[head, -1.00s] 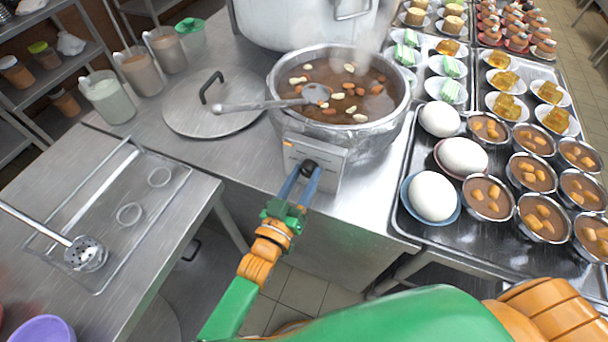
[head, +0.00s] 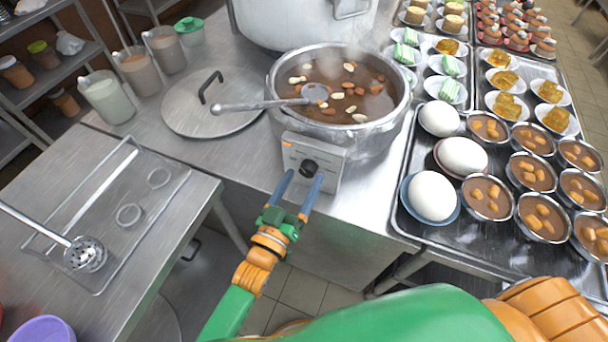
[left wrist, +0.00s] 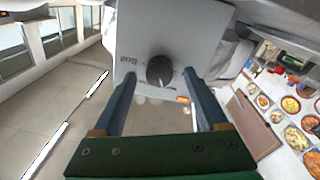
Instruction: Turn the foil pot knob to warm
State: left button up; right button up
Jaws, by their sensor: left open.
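The foil pot (head: 340,100) holds a brown soup with nuts and a ladle resting in it. A grey control box (head: 314,160) is on its front, with a round black knob (head: 309,168). In the left wrist view the knob (left wrist: 160,71) faces me, with small markings around it that I cannot read clearly. My left gripper (head: 299,183) is open, its two blue fingers just in front of and below the knob, apart from it. In the left wrist view the fingers (left wrist: 160,80) stand on either side of the knob. The right gripper is not in view.
A round lid (head: 212,105) lies left of the pot. A large stockpot (head: 300,22) stands behind. A tray (head: 412,222) of eggs and filled bowls is at right. A side table (head: 135,255) at left holds a strainer (head: 84,253).

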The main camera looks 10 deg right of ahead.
pick_arm(q)
jog(key=v, duration=0.5)
jog(key=shift+s+a, duration=0.15)
jog(key=shift+s, duration=0.1)
jog(key=s+a+f+g+y, duration=0.2)
jog(key=a+f+y, duration=0.15)
jog(key=f, duration=0.45)
jog(key=s+a+f+g+y, duration=0.25)
jog(key=a+f, duration=0.25)
jog(key=f, duration=0.4)
jog(key=s+a+f+g+y, duration=0.2)
jog(key=a+f, duration=0.2)
jog(key=f, duration=0.4)
jog(key=s+a+f+g+y, duration=0.1)
jog(key=s+a+f+g, duration=0.1)
jog(key=s, duration=0.5)
jog(key=s+a+f+n+g+y, duration=0.1)
jog(key=s+a+f+g, duration=0.1)
jog(key=s+a+f, duration=0.3)
jog(key=s+a+f+g+y, duration=0.1)
jog(key=s+a+f+g, duration=0.2)
jog(key=s, duration=0.5)
jog(key=shift+s+a+f, duration=0.3)
jog(key=shift+s+a, duration=0.1)
jog(key=shift+a, duration=0.05)
